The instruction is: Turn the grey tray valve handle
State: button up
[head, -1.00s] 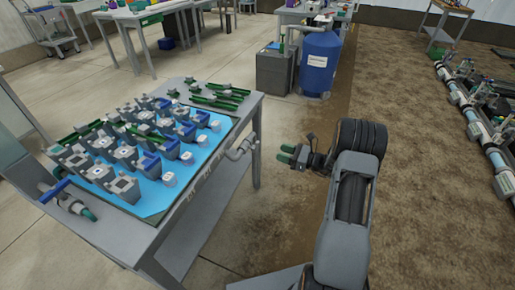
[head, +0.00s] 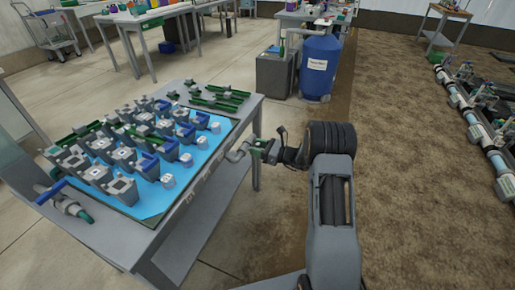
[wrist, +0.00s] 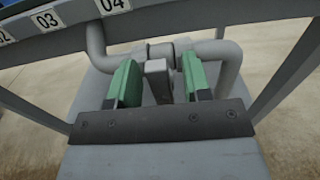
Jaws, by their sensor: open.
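The grey tray valve handle (wrist: 158,80) is a short grey lever in the middle of the wrist view. It sits at the joint of a grey pipe (wrist: 222,50) on the side of the table. My gripper (wrist: 160,85) has green finger pads, one on each side of the handle. The jaws are open, and a gap shows between the handle and each pad. In the head view my gripper (head: 262,146) is at the table's right side by the pipe (head: 236,153); the handle itself is hard to make out there.
The table (head: 170,225) holds a blue tray (head: 150,205) with several grey blocks. A blue-handled valve (head: 62,200) is at its near left corner. A blue barrel (head: 320,72) and grey box (head: 274,76) stand behind. The soil floor at right is clear nearby.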

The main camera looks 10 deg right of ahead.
grip_shut()
dwell(0.3)
jog(key=shift+f+b, duration=0.1)
jog(key=shift+b, duration=0.2)
jog(key=n+b, duration=0.5)
jog(key=shift+s+a+f, duration=0.2)
jog(key=shift+s+f, duration=0.1)
jog(key=shift+s, duration=0.05)
jog(key=n+b, duration=0.3)
jog(key=b, duration=0.1)
jog(key=n+b, duration=0.3)
jog(key=f+n+b, duration=0.1)
jog(key=n+b, duration=0.2)
jog(key=b, duration=0.1)
jog(key=shift+s+a+f+b, duration=0.1)
jog(key=shift+s+a+b, duration=0.2)
jog(key=shift+s+b, duration=0.1)
jog(key=shift+n+b, duration=1.25)
jog(key=shift+n, duration=0.55)
